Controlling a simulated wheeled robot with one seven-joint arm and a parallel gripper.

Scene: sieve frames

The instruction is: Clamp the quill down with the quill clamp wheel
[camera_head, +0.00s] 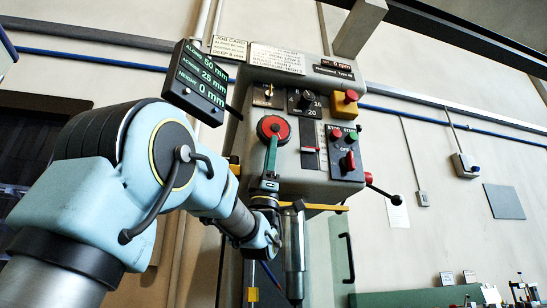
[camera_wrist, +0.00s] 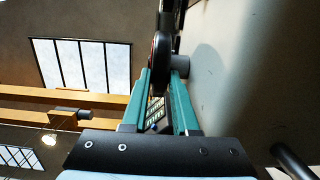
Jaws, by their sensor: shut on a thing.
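The quill clamp wheel (camera_head: 273,127), round with a red centre and dark rim, is on the front of the grey machine head. My gripper (camera_head: 271,147) reaches up from below, its green fingers at the wheel's lower rim. In the wrist view, the wheel (camera_wrist: 160,55) is edge-on between the fingertips of my gripper (camera_wrist: 163,74), which is shut on its rim. The quill (camera_head: 294,250) appears to be the bright metal cylinder below the head, partly hidden by my wrist. The pictures do not show whether the quill is clamped.
A readout (camera_head: 200,83) shows along 50 mm, across 25 mm, height 0 mm. A switch panel (camera_head: 346,152) with red and green buttons is right of the wheel. A yellow bar (camera_head: 313,207) crosses below the head.

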